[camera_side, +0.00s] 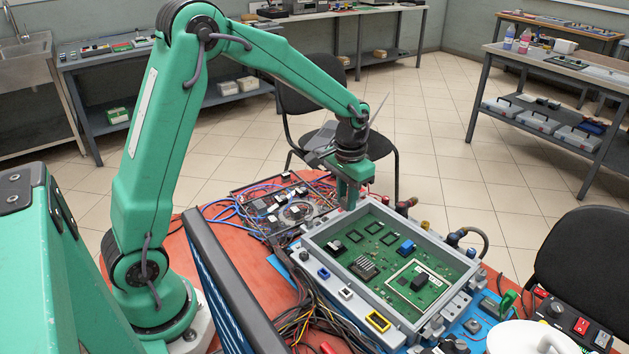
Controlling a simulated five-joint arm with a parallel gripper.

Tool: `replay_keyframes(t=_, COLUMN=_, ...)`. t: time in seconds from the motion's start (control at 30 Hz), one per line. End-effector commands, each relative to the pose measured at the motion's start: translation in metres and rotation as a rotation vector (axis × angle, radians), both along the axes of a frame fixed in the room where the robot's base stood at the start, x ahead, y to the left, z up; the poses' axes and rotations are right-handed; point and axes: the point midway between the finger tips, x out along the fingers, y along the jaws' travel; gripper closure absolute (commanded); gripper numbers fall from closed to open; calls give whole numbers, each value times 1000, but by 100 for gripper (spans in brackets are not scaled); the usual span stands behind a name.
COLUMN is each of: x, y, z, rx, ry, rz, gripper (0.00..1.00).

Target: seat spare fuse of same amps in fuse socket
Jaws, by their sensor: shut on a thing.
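My gripper (351,203) is at the back left corner of the grey housing, pointing down. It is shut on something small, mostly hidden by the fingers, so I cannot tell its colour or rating. The grey housing (330,250) holds a green circuit board (382,285). I cannot clearly tell a fuse socket. Small blue (323,273), white (346,293) and yellow-rimmed (378,321) connectors sit on the housing's front edge. A small green piece (508,302) stands at the right, possibly a fuse; no amp marking is readable.
A bundle of wires (315,315) runs along the housing's front left. An open electronics tray (285,205) with blue cables lies behind left. A dark finned panel (235,285) stands in front. A white round lid (530,338) and switch box (575,322) are at the right.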

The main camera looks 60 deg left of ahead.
Motion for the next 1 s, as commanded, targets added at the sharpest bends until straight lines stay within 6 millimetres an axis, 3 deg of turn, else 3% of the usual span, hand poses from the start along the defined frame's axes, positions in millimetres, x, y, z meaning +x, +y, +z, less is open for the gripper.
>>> replay_keyframes(t=0.3, x=15, y=-23, z=-19, rx=0, ry=0, rz=55, gripper=100)
replay_keyframes(t=0.67, x=14, y=-23, z=-24, rx=0, ry=1, rz=56, gripper=100)
replay_keyframes(t=1.0, x=14, y=-22, z=-43, rx=0, ry=1, rz=56, gripper=100)
